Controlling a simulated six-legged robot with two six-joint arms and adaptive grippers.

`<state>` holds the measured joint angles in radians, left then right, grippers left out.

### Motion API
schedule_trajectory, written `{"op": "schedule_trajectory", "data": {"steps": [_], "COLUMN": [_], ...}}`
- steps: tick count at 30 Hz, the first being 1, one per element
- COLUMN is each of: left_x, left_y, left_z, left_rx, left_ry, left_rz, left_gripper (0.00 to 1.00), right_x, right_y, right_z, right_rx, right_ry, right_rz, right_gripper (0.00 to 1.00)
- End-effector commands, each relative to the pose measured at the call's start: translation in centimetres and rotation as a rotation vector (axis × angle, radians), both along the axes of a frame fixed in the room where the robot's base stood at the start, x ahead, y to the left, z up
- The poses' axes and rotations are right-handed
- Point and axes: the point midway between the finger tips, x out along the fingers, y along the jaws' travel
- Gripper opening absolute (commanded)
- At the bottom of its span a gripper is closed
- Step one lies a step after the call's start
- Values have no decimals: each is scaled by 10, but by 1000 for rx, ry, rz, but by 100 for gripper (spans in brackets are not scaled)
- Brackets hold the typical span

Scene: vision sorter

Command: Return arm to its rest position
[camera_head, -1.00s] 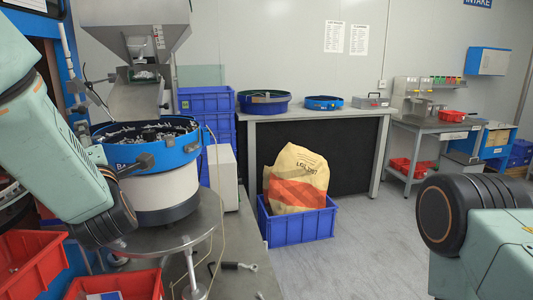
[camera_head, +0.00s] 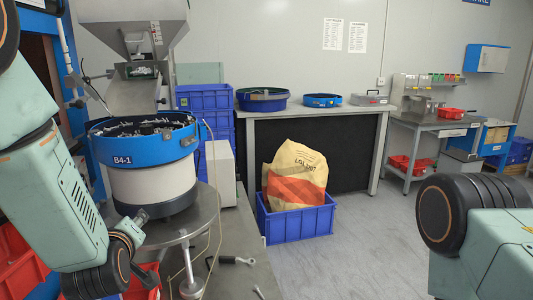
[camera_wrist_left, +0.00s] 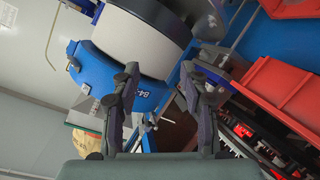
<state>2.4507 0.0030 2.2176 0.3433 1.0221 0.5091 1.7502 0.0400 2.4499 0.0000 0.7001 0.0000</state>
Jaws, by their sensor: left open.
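My left arm (camera_head: 65,205) comes in from the left, bent, with its dark elbow joint low at the bottom left, in front of the red bins. In the left wrist view, my left gripper (camera_wrist_left: 158,84) has its two dark fingers spread apart, with nothing between them. Beyond the fingers is the blue-rimmed bowl feeder (camera_wrist_left: 144,92), tilted in that view. In the head view the feeder (camera_head: 150,160), labelled B4-1, stands upright on a round metal table. Of my right arm (camera_head: 480,225), only a dark joint and pale green links show at the right; its gripper is out of frame.
Red bins (camera_head: 22,275) stand at the lower left, close to my left arm; they also show in the left wrist view (camera_wrist_left: 285,85). A blue crate (camera_head: 297,223) with a paper sack (camera_head: 296,172) stands on the floor. The floor between crate and right arm is clear.

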Motion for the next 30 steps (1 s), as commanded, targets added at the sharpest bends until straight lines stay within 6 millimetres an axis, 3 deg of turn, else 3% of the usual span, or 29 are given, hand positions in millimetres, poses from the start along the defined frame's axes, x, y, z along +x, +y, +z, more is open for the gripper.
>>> {"op": "schedule_trajectory", "data": {"steps": [1,6,11,15,21,24,27,30], "left_x": [-14,-68,-134,-203,-307,-347,-371,-382], "left_y": [-6,-25,-39,-50,-60,-60,-60,-60], "left_z": [-38,-135,-216,-277,-345,-368,-382,-387], "left_rx": [47,183,258,278,219,182,161,152], "left_ry": [103,406,660,862,1107,1191,1242,1265], "left_rz": [-51,-242,-427,-581,-724,-744,-748,-751], "left_gripper": [45,45,45,45,45,45,45,45], "right_x": [0,0,0,0,0,0,0,0], "right_y": [0,0,0,0,0,0,0,0], "right_z": [-7,-19,-31,-43,-62,-70,-75,-76], "right_rx": [0,0,0,0,0,0,0,0], "right_ry": [0,1,1,1,1,1,1,1], "right_rz": [0,0,0,0,0,0,0,0], "right_gripper": [34,34,34,34,34,34,34,34]}}
